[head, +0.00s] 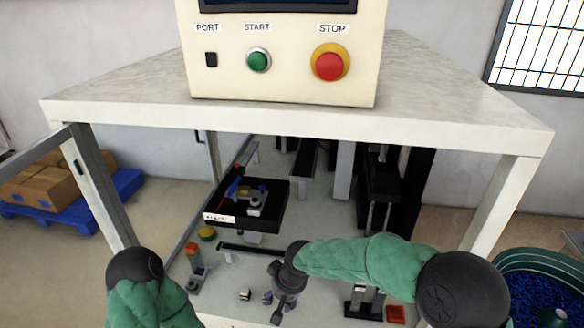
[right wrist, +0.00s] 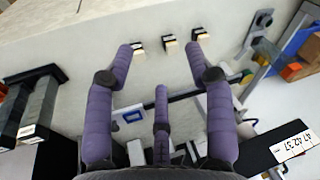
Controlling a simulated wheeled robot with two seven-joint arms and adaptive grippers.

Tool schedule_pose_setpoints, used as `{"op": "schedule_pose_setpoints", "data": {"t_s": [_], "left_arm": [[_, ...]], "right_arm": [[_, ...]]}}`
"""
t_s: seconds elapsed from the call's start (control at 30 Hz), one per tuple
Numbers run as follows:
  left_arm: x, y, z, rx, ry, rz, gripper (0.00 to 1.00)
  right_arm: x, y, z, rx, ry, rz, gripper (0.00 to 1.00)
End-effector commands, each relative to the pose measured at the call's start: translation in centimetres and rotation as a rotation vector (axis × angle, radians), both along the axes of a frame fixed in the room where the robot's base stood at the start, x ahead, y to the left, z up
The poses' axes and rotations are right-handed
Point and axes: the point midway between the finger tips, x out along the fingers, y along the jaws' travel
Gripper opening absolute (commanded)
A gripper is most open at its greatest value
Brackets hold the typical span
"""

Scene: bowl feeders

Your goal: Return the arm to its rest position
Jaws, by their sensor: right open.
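My right arm comes in from the right in the head view, in a green sleeve. It reaches in under the table top, and its right gripper (head: 275,300) hangs over the pale lower surface (head: 325,305). In the right wrist view the same gripper (right wrist: 162,50) is open, with its purple fingers apart and nothing between them. Several small dark blocks with pale faces, one of them this block (right wrist: 169,40), lie near the fingertips. My left arm shows at the lower left of the head view; its gripper is out of view.
A control box (head: 285,80) with a green button and a red stop button stands on the table top (head: 120,95). Below are a labelled black tray (head: 222,219), posts and dark machine parts. A table leg (head: 495,205) and a bin with blue contents (head: 540,290) are at right.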

Motion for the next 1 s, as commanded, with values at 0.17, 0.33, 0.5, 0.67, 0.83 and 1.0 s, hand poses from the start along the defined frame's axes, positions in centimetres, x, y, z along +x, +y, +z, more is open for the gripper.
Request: {"op": "schedule_pose_setpoints", "data": {"t_s": [0.17,0.33,0.5,0.67,0.83,1.0], "left_arm": [[0.0,0.0,0.0,0.0,0.0,0.0,0.49],[0.0,0.0,0.0,0.0,0.0,0.0,0.49],[0.0,0.0,0.0,0.0,0.0,0.0,0.49],[0.0,0.0,0.0,0.0,0.0,0.0,0.49],[0.0,0.0,0.0,0.0,0.0,0.0,0.49],[0.0,0.0,0.0,0.0,0.0,0.0,0.49]], "right_arm": [[-1.1,-2.0,-4.6,0.023,0.052,-0.038,0.54],[-5.0,-6.4,-13.4,0.082,0.144,-0.149,0.54],[-11.4,-10.9,-20.6,0.131,0.217,-0.304,0.54],[-17.0,-13.7,-24.0,0.14,0.258,-0.425,0.54],[-19.9,-14.9,-25.2,0.137,0.271,-0.486,0.54],[-20.3,-15.1,-25.3,0.135,0.272,-0.493,0.54]]}}
